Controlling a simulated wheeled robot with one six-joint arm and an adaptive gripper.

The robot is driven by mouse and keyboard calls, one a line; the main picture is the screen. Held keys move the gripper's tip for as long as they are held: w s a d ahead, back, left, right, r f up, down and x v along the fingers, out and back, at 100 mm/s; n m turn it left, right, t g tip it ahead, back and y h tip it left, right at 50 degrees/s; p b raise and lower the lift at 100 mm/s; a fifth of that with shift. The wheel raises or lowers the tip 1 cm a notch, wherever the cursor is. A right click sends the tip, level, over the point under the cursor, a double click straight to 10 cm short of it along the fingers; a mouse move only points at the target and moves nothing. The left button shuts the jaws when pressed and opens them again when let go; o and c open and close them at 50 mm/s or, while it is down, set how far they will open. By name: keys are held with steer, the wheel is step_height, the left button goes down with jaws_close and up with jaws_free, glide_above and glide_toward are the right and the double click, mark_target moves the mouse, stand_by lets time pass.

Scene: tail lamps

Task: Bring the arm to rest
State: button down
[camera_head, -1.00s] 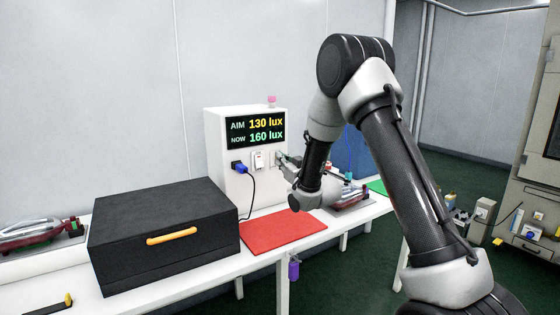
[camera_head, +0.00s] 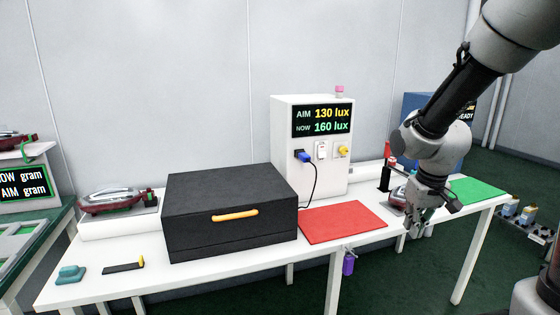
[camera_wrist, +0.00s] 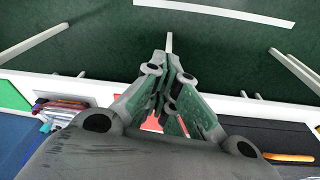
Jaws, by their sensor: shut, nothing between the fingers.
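My gripper (camera_head: 413,228) hangs over the right part of the white table, fingers down, near its front edge and to the right of the red mat. In the wrist view its fingers (camera_wrist: 168,62) are together with nothing between them. My arm reaches in from the upper right, bent at the elbow. A lamp (camera_head: 397,197) lies partly hidden behind my gripper.
A white meter box (camera_head: 283,135) reads AIM 130, NOW 160 lux and has a yellow knob (camera_head: 343,151). A black box (camera_head: 230,190), red mat (camera_head: 342,221) and green mat (camera_head: 478,190) lie on the table (camera_head: 110,290). Another lamp (camera_head: 118,200) is left.

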steer(key=s+d+r+m+t, duration=0.1)
steer(key=s+d+r+t, duration=0.1)
steer(key=s+r, duration=1.1)
steer(key=s, duration=0.4)
steer(key=shift+s+d+r, duration=0.35)
steer(key=shift+s+r, duration=0.05)
